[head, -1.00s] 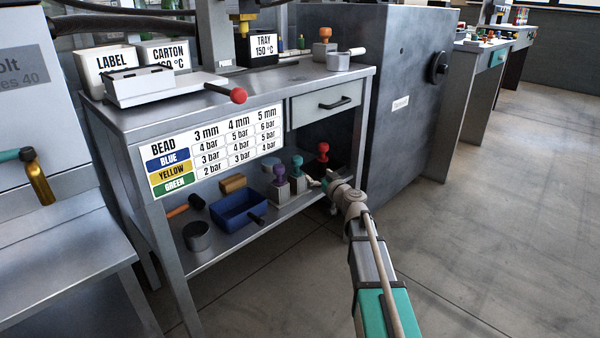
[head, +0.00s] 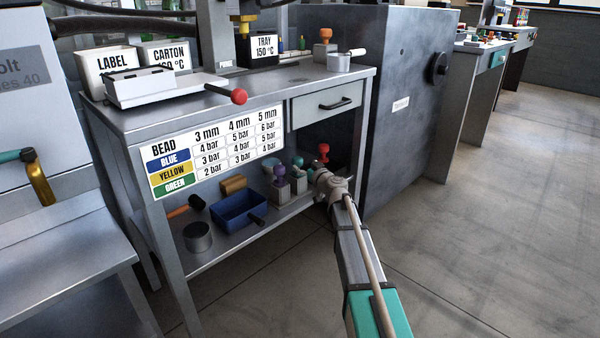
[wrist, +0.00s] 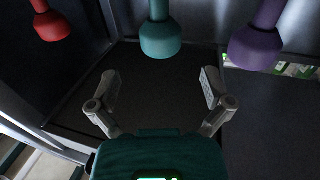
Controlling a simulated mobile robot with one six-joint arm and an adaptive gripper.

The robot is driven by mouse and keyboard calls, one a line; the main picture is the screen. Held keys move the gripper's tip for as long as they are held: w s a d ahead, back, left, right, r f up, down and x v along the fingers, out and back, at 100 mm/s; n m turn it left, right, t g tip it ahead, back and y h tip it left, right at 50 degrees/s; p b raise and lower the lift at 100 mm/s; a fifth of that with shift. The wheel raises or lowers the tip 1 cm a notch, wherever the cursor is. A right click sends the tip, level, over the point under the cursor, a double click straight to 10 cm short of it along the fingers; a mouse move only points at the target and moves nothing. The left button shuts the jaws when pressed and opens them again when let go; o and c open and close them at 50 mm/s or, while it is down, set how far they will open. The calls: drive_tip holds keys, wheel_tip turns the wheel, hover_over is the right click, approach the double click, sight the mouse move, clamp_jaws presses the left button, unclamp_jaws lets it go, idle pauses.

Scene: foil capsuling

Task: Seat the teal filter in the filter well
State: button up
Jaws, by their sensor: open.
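A teal knobbed piece (head: 298,161), apparently the teal filter, stands on a grey block on the lower shelf, between purple and red ones. My gripper (head: 315,172) is at the shelf's front right, close beside the teal piece. In the wrist view, my gripper (wrist: 161,78) is open and empty, with its two fingers spread. The teal knob (wrist: 160,40) shows just beyond the fingertips, roughly centred between them and not gripped. I cannot identify the filter well in these frames.
A purple knobbed piece (head: 279,171) and a red one (head: 324,150) flank the teal one closely. A blue bin (head: 232,213) and a grey cup (head: 198,238) stand further left on the shelf. The drawer (head: 326,104) and benchtop are above. The floor at right is clear.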

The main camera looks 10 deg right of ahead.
sight(300, 161)
drive_tip(key=shift+w, duration=0.15)
drive_tip(key=shift+x, duration=2.5)
clamp_jaws()
